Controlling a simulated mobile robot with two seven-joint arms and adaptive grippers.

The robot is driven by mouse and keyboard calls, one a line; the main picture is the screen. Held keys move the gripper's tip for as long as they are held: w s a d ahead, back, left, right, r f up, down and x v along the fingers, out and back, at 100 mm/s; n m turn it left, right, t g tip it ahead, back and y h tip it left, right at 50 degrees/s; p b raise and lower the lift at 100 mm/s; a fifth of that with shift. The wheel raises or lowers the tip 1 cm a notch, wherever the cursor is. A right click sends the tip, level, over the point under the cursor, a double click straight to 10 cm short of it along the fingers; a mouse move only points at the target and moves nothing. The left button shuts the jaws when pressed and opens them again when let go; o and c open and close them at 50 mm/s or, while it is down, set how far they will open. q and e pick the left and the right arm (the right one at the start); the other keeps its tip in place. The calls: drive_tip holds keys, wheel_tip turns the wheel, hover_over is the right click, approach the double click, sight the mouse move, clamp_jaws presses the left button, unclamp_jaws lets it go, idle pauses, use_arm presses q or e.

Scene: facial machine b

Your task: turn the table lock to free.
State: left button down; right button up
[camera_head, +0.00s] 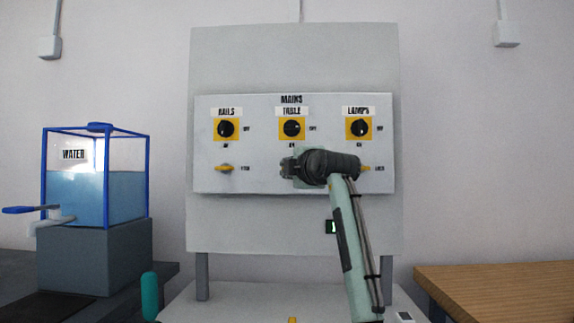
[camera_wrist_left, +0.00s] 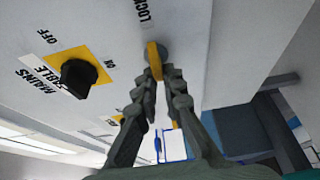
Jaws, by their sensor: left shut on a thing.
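The table lock is a small yellow lever (camera_wrist_left: 156,62) on the panel, beside the black TABLE knob in the left wrist view. It extends away from the printed word LOCK. My left gripper (camera_wrist_left: 161,78) is shut on this lever, with one finger on each side. In the head view my left gripper (camera_head: 290,167) is at the panel below the TABLE knob (camera_head: 292,128) and hides the lock. The TABLE knob also shows in the left wrist view (camera_wrist_left: 78,77). My right gripper is not in view.
The RAILS knob (camera_head: 226,128) and its yellow lock lever (camera_head: 224,168) are at left on the mains panel (camera_head: 260,185). The LAMPS knob (camera_head: 359,128) and its lever (camera_head: 365,168) are at right. A water tank (camera_head: 80,195) stands left and a wooden table (camera_head: 500,285) right.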

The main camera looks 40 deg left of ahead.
use_arm(q)
drive_tip(key=shift+w+d+r, duration=0.1)
drive_tip(key=shift+w+d, duration=0.1)
idle(0.3)
drive_tip(key=c, duration=1.7)
unclamp_jaws()
drive_tip(key=shift+o, duration=0.3)
drive_tip(key=v, duration=1.2)
